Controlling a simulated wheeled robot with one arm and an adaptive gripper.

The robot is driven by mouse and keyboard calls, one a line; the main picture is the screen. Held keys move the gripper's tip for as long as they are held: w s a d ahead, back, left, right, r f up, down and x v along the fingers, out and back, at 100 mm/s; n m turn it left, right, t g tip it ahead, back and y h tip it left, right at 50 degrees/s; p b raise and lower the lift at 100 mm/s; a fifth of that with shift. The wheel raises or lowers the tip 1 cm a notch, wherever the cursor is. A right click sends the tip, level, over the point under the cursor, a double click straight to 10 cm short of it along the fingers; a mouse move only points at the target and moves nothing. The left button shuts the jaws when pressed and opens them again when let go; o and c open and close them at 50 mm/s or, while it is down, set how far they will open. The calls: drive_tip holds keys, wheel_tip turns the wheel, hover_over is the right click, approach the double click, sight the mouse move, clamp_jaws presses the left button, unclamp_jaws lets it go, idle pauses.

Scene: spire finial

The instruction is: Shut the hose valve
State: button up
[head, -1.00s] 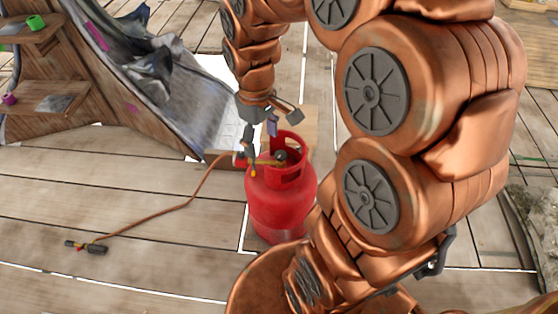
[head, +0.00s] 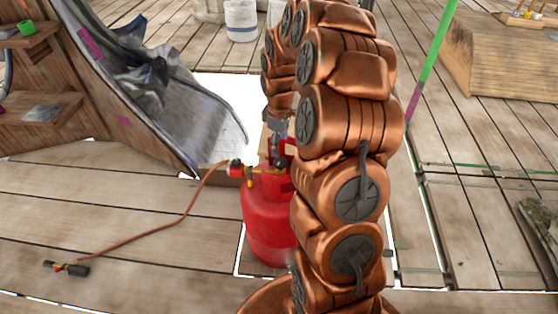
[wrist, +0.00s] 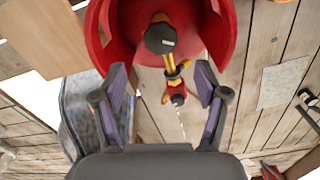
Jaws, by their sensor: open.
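A red gas cylinder (head: 264,218) stands upright on the deck, its right side hidden behind my arm. A red fitting (head: 235,168) sits at the left of its collar, with an orange hose (head: 190,205) running from it to a black torch-like end (head: 66,268) on the deck. In the wrist view, the red collar (wrist: 226,38) surrounds a black knob (wrist: 160,38) on a yellow stem. A red-and-yellow fitting with a dark end (wrist: 178,98) lies below the knob. My gripper (wrist: 161,72) is open and empty, its fingers apart on either side of that fitting, not visibly touching it.
A wooden shelf structure (head: 40,105) with draped grey cloth (head: 160,90) stands to the left. A green pole (head: 437,45) and a wooden ramp-like block (head: 505,60) are at the right. Deck at the front left is clear apart from the hose.

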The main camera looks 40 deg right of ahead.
sight(280, 160)
wheel_tip(280, 160, down, 7)
drive_tip(key=shift+b, duration=0.35)
drive_tip(key=c, duration=1.2)
drive_tip(key=shift+o, duration=0.2)
drive_tip(key=shift+m, duration=0.3)
drive_tip(key=m+p, duration=0.1)
drive_tip(key=m, duration=0.4)
drive_tip(key=shift+d+m, duration=0.15)
drive_tip(key=shift+m, duration=0.15)
drive_tip(key=m+p, duration=0.1)
drive_tip(key=m, duration=0.5)
